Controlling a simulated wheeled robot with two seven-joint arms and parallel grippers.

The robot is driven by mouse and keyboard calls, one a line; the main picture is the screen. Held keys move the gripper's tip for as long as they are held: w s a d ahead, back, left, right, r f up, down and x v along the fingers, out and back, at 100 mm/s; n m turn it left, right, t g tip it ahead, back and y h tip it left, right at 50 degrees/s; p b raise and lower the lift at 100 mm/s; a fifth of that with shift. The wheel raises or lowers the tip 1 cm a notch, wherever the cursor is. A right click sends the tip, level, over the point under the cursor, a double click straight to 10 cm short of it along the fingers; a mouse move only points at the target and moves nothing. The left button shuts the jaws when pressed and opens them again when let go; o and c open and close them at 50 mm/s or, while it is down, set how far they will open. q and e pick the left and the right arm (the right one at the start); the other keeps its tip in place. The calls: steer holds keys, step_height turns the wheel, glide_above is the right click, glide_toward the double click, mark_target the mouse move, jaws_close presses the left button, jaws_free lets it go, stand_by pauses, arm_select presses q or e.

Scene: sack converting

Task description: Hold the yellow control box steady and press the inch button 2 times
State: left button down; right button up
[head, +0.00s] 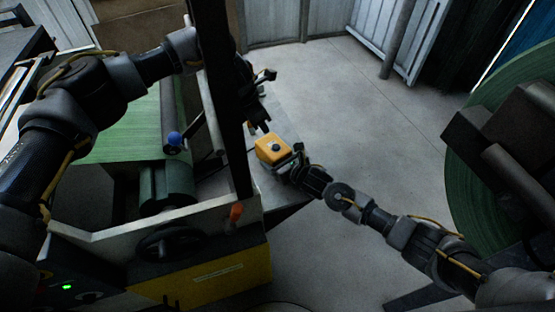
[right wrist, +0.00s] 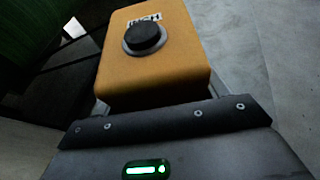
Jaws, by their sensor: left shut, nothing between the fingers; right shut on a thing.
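The yellow control box (head: 273,149) sits near the middle of the head view, beside the machine frame. Its black round inch button (head: 275,147) faces up. In the right wrist view the box (right wrist: 155,75) fills the upper middle, with the black button (right wrist: 144,38) beside white INCH lettering (right wrist: 146,19). My right gripper (head: 297,167) is shut on the box at its lower right side; the box hides its fingertips in the right wrist view. My left gripper (head: 263,127) is shut and empty, pointing down just above and behind the box, apart from the button.
The machine with a green web roll (head: 160,180), a dark upright post (head: 232,110) and a handwheel (head: 163,244) stands left of the box. A large green roll (head: 466,185) stands at the right. The concrete floor (head: 345,115) between is clear.

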mark_target(274, 148)
stand_by(0.5)
arm_select(q)
steer(key=d+r+m+t, duration=0.1)
steer(key=t, duration=0.1)
steer(key=w+d+r+m+t, duration=0.1)
steer(key=d+m+t, duration=0.1)
steer(key=shift+w+d+h, duration=0.1)
steer(key=shift+w+h, duration=0.05)
steer(key=shift+h, duration=0.15)
steer(key=shift+f, duration=4.45)
steer(key=shift+f, duration=0.4)
